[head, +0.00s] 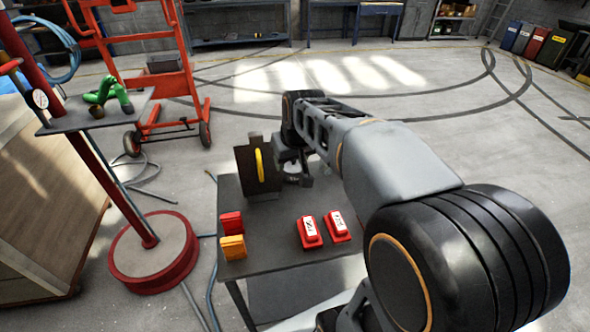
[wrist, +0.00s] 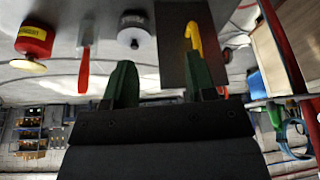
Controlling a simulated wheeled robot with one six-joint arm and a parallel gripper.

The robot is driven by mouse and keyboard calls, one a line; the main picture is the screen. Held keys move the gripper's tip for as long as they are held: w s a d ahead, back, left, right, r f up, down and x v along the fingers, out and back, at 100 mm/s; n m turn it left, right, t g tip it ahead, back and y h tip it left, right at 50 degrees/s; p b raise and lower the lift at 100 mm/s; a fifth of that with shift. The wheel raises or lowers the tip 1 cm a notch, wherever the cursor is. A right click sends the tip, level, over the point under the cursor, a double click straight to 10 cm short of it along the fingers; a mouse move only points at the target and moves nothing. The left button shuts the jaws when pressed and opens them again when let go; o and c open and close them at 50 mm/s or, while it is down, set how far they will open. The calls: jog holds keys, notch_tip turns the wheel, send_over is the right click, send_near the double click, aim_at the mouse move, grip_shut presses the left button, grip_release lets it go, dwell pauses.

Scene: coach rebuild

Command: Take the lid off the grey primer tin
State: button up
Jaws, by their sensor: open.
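In the wrist view, which looks upside down, a grey tin (wrist: 135,33) with a dark label stands on the surface, its top with a small knob pointing down the picture. I take it for the primer tin. My gripper (wrist: 158,64) has two green fingers spread apart with nothing between them. The tin appears beyond the left finger, apart from it. In the head view my gripper (head: 294,170) is at the far end of the table, partly hidden by my arm, and I cannot make out the grey tin there.
A dark brown panel (head: 248,172) with a yellow handle (head: 260,165) stands beside my gripper. The table (head: 275,260) holds red (head: 231,222) and orange (head: 233,247) boxes and two red labelled items (head: 310,232). The wrist view shows a red tin (wrist: 34,40) and a red-handled tool (wrist: 84,68).

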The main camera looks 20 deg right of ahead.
jog(key=b, duration=0.3)
send_near(293, 162)
jog(key=shift+w+d+f+t, duration=0.15)
jog(key=shift+w+f, duration=0.2)
jog(key=shift+f, duration=0.2)
jog(key=shift+w+f+t, duration=0.15)
jog(key=shift+w+f, duration=0.25)
jog(key=shift+f, duration=0.15)
jog(key=shift+x, duration=3.25)
jog(key=shift+d, duration=0.1)
jog(key=shift+c, duration=0.3)
grip_shut()
